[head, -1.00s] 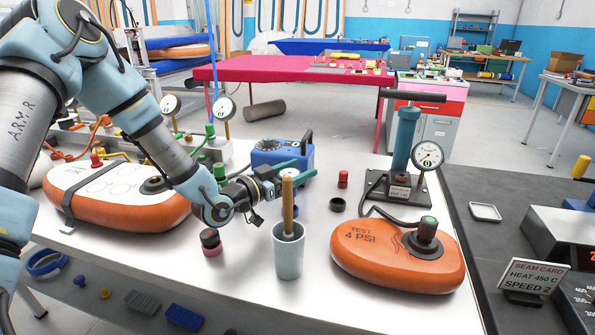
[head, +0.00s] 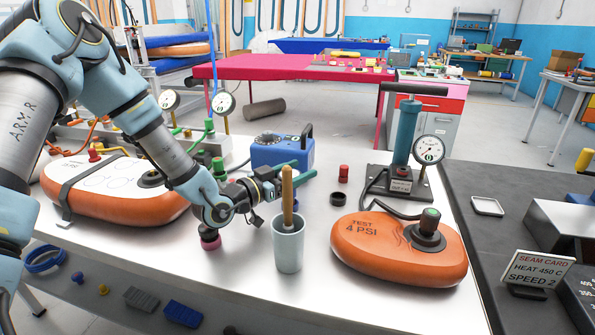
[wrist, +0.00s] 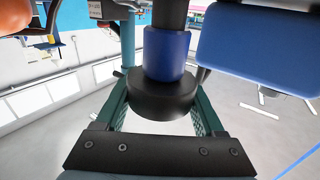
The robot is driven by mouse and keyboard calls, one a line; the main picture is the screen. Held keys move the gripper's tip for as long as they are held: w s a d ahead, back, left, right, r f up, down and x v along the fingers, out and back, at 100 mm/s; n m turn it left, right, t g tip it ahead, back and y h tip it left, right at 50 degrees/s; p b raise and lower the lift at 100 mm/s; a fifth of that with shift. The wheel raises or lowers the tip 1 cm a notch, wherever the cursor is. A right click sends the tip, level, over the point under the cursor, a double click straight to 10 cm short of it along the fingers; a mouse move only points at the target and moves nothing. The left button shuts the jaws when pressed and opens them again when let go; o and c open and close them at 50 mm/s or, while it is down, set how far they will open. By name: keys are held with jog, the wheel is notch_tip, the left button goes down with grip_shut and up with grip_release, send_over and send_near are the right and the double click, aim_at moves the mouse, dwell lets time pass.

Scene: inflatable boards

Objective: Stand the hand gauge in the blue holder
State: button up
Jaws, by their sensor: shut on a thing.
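My gripper (head: 305,167) is at mid-picture in the head view, pointing right above the steel table. In the wrist view, my gripper (wrist: 165,85) is shut on a black and blue piece, seemingly the hand gauge (wrist: 166,55). It has a round black end, a blue sleeve and a black stem, and that view looks upside down. In the head view the piece is mostly hidden. A pale blue-grey cup (head: 288,248), perhaps the blue holder, stands upright in front of my gripper. A wooden-handled tool (head: 288,195) stands in it, its handle overlapping my fingers in the picture.
A blue machine (head: 282,152) stands just behind my gripper. An orange "4 PSI" board (head: 385,258) lies right of the cup, with a teal hand pump (head: 405,130) behind it. A black-and-pink knob (head: 210,239) stands below my wrist. Another orange board (head: 115,205) lies left.

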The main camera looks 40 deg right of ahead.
jog(key=shift+f, duration=0.15)
jog(key=o, duration=1.5)
notch_tip(320, 180, up, 10)
jog(key=shift+b, duration=0.85)
